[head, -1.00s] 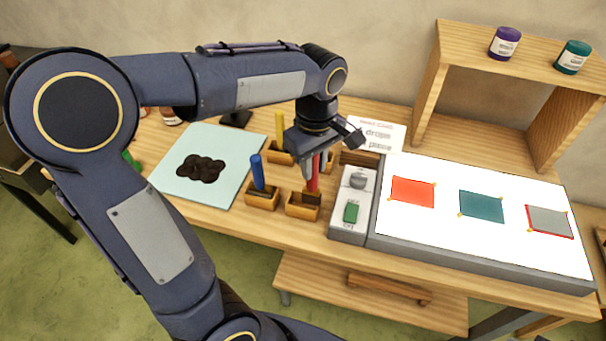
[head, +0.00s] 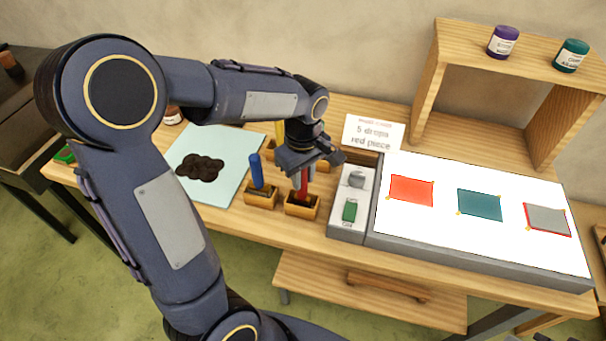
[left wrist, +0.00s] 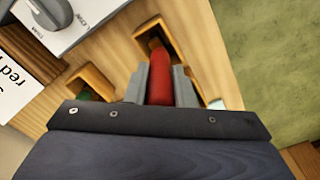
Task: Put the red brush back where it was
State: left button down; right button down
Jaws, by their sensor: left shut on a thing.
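The red brush (head: 301,185) stands roughly upright in the head view, its lower end at the wooden holder (head: 303,208) at the front. My left gripper (head: 302,168) is above that holder and shut on the brush's red handle. In the left wrist view the red handle (left wrist: 159,78) shows between the two grey fingers, and a wooden holder (left wrist: 150,27) lies just beyond it. How deep the brush sits in the holder is hidden. My right gripper is not in view.
A blue-handled brush (head: 256,172) stands in the holder to the left. A switch box (head: 351,206) and a white light panel (head: 480,245) are at the right. A pale blue sheet with a dark blot (head: 200,167) lies left. A sign (head: 373,134) stands behind.

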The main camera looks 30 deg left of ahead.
pick_arm(q)
jog(key=c, duration=1.2)
grip_release()
jog(key=shift+f, duration=0.1)
jog(key=shift+c, duration=0.2)
notch_tip(320, 180, up, 12)
jog(key=shift+f, duration=0.1)
jog(key=shift+s+r, duration=0.15)
jog(key=shift+r, duration=0.05)
jog(key=s+d+f+m+t+h, duration=0.2)
jog(key=s+f+m, duration=0.1)
jog(key=s+m, duration=0.3)
jog(key=s+d+f+m+t+h, duration=0.1)
jog(key=s+f+m+t, duration=0.2)
jog(key=s, duration=0.7)
jog(key=m, duration=0.2)
jog(key=shift+s+d+m+t+h, duration=0.25)
jog(key=shift+d+m+t+h, duration=0.05)
jog(key=shift+d+m+h, duration=0.1)
